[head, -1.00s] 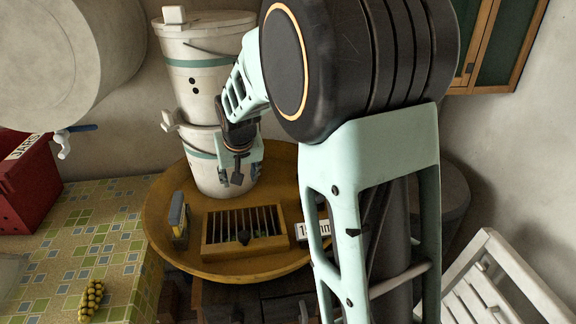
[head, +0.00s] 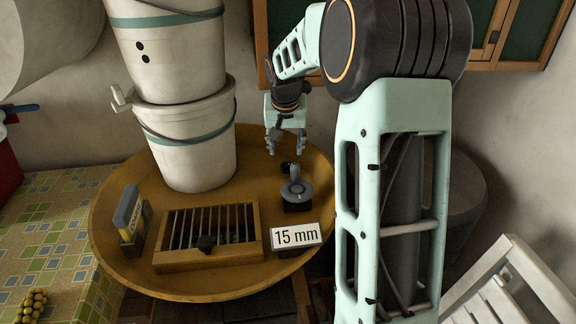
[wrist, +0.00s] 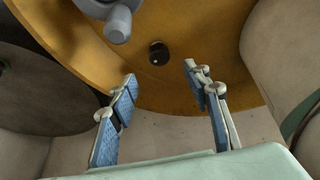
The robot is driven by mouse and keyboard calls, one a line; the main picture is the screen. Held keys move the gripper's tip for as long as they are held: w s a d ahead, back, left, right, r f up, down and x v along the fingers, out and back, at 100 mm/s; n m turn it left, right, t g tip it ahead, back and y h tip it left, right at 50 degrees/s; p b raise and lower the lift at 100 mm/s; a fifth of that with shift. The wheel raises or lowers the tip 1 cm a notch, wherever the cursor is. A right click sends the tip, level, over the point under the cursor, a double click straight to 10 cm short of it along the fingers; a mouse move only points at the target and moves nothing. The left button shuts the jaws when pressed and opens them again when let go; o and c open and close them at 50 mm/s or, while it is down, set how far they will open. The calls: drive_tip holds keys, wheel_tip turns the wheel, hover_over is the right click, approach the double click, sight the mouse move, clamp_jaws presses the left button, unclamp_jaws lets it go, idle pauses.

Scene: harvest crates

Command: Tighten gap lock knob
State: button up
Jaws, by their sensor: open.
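A wooden slatted frame (head: 172,258) with metal bars lies on the round ochre tray (head: 120,270). A dark knob (head: 206,243) sits on its front part; I cannot tell how tight it is. A small black round piece (head: 287,168) lies toward the back right of the tray, behind a grey handled device (head: 296,189). My gripper (head: 286,151) is open and empty above and behind the black piece. In the wrist view the black piece (wrist: 158,53) shows between and beyond the open fingers, apart from them, and the grey device (wrist: 115,22) is at the top left.
A white "15 mm" card (head: 296,236) stands right of the frame. A grey and yellow block (head: 130,215) stands left of it. Stacked white buckets (head: 185,150) rise at the tray's back left. A white slatted chair (head: 505,290) is at lower right.

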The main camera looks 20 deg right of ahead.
sight(286, 165)
drive_tip(key=x, duration=1)
drive_tip(key=shift+w+f, duration=0.15)
drive_tip(key=shift+f, duration=0.25)
drive_tip(key=shift+c, duration=0.6)
drive_tip(key=c, duration=1)
